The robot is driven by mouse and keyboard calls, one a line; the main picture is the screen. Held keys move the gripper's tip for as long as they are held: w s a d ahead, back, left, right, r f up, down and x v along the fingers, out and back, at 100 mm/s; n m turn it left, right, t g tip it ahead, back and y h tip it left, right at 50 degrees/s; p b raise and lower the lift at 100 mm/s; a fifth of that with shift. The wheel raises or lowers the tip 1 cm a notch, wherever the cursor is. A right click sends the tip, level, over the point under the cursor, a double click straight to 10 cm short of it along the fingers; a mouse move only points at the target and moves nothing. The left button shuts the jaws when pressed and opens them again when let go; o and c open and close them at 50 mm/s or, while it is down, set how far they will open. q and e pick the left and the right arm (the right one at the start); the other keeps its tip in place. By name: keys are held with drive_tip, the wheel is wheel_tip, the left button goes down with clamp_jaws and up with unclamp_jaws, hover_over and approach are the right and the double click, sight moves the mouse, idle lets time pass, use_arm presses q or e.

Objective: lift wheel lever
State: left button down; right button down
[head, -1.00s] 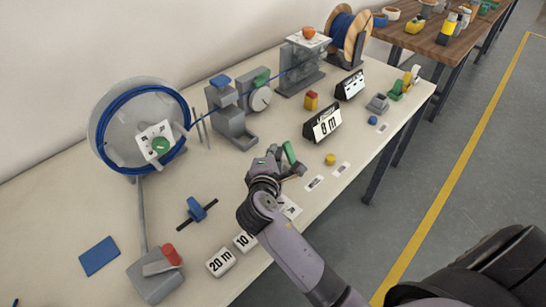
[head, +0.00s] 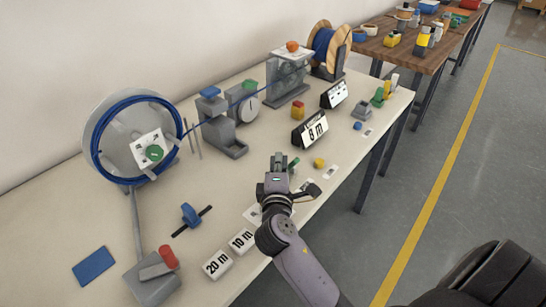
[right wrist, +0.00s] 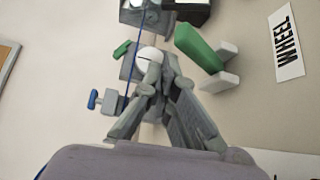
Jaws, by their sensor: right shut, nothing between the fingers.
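A green lever handle (right wrist: 199,47) with pale grey blocks at its end shows in the right wrist view, beside a white "WHEEL" label (right wrist: 288,43). In the head view only a small part of the green handle (head: 293,163) shows, just right of my right gripper (head: 279,160). That gripper is shut and empty, low over the front of the table. In the wrist view its fingertips (right wrist: 155,62) lie left of the green handle, with a gap in the picture; contact is not visible. My left gripper is out of view.
The "8 m" sign (head: 311,130) and a yellow block (head: 319,162) stand beyond the gripper. Bare table (head: 235,185) lies left of the gripper.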

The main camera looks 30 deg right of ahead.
drive_tip(key=shift+s+d+f, duration=0.1)
drive_tip(key=shift+s+d, duration=0.05)
drive_tip(key=shift+s, duration=0.4)
drive_tip(key=shift+s+f, duration=0.15)
drive_tip(key=shift+f, duration=0.05)
drive_tip(key=shift+d+p, duration=0.1)
drive_tip(key=shift+p, duration=0.2)
